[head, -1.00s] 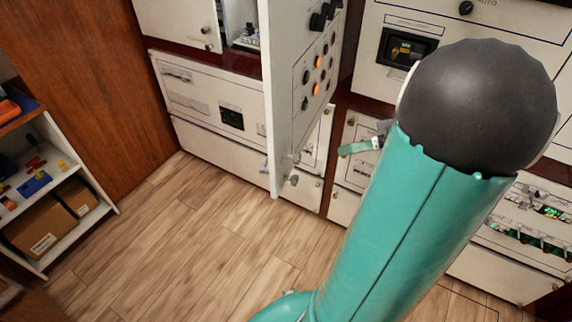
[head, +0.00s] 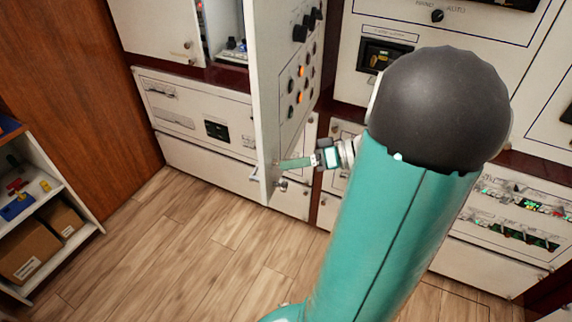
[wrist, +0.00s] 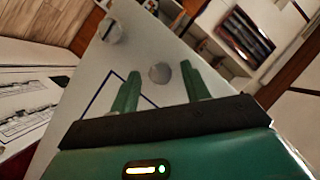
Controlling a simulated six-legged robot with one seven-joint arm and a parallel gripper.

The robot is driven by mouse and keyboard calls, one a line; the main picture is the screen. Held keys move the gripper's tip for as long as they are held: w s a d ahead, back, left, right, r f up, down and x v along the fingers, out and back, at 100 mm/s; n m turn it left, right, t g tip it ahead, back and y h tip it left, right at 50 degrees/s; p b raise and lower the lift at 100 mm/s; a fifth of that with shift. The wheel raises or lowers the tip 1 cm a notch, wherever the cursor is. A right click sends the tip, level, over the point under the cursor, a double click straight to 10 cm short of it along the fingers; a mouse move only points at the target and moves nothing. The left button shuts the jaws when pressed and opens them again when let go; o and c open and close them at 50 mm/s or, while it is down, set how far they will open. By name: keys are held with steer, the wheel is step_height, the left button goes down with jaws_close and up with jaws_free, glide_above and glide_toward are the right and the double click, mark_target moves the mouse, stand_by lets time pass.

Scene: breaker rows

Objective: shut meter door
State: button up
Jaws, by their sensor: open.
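The meter door (head: 283,127) is a tall white panel standing open in the middle of the head view, edge nearly toward me, with black knobs and coloured buttons on its right-hand face. My gripper (head: 290,162) is open at the lower part of that face, its green fingers pointing left. In the wrist view the door's pale face (wrist: 150,40) fills the middle, with a round knob (wrist: 160,72) between my open fingers (wrist: 161,85). I cannot tell whether they touch it. Another round knob (wrist: 110,30) shows farther up the view.
White cabinets with drawers (head: 200,120) stand behind and left of the door. Breaker panels (head: 520,215) with green lights are at the right. A shelf (head: 45,215) with boxes stands at the far left. The wooden floor (head: 190,240) in front is clear.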

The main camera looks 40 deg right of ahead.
steer(key=shift+x, duration=1.1)
steer(key=shift+c, duration=0.5)
jaws_close()
steer(key=shift+w+a, duration=0.1)
